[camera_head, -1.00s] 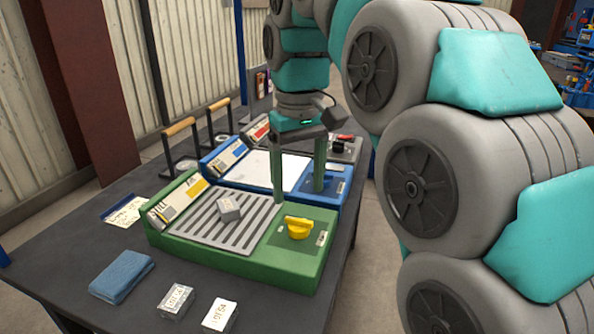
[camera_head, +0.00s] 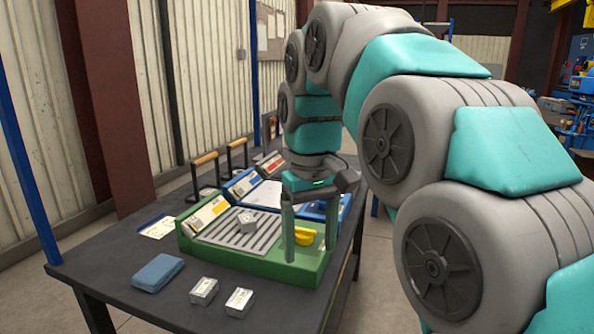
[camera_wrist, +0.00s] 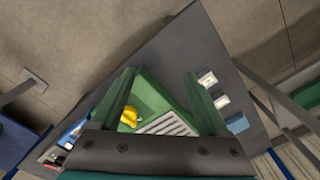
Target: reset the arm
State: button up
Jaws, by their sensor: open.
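My gripper (camera_head: 308,232) hangs from my grey and teal arm above the front right part of the green station (camera_head: 222,254). Its two fingers are apart with nothing between them. In the wrist view my gripper (camera_wrist: 158,98) also shows open, with the green station (camera_wrist: 150,97) below. A yellow knob (camera_head: 304,236) sits on the green station, partly behind a finger in the head view.
Blue and red-marked stations (camera_head: 262,193) stand behind the green one. A folded blue cloth (camera_head: 157,272) and two labelled blocks (camera_head: 204,290) (camera_head: 239,301) lie on the dark table (camera_head: 110,270) in front. A paper card (camera_head: 158,227) lies to the left.

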jog(key=s+d+f+m, duration=0.1)
jog(key=s+d+f, duration=0.3)
jog(key=s+f, duration=0.3)
jog(key=s+d+f+m+g, duration=0.1)
jog(key=s+d+f, duration=0.3)
jog(key=s+f, duration=0.4)
jog(key=s+d+f+m, duration=0.3)
jog(key=s+f, duration=0.4)
jog(key=s, duration=0.3)
jog(key=shift+d+f+g, duration=0.2)
jog(key=shift+d+g, duration=0.2)
jog(key=shift+d, duration=0.5)
